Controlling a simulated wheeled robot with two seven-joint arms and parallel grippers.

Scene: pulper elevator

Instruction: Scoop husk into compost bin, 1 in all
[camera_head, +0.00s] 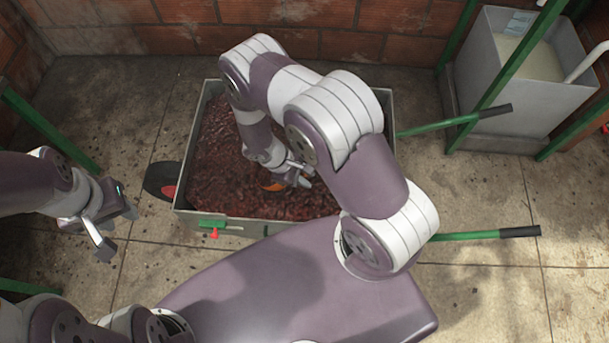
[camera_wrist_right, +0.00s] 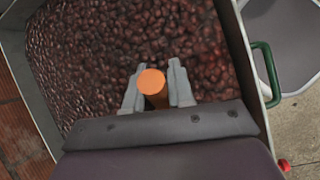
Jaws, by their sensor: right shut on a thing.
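Dark red-brown husk (camera_head: 225,160) fills a grey metal cart (camera_head: 186,200) in the head view; it also fills much of the right wrist view (camera_wrist_right: 100,50). My right gripper (camera_head: 290,180) reaches down into the cart. In the right wrist view its two fingers (camera_wrist_right: 158,92) are shut on an orange round-ended handle (camera_wrist_right: 152,82). Whatever lies below the handle is hidden. The orange also shows against the husk in the head view (camera_head: 273,187). My left gripper (camera_head: 117,230) is open and empty, left of the cart. I cannot tell which container is the compost bin.
The cart has green bars with black grips (camera_head: 519,231) to the right, a wheel (camera_head: 160,181) at left and a green latch (camera_head: 212,224) in front. A grey tank (camera_head: 545,95) stands at the back right beside green posts. Brick walls close the back.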

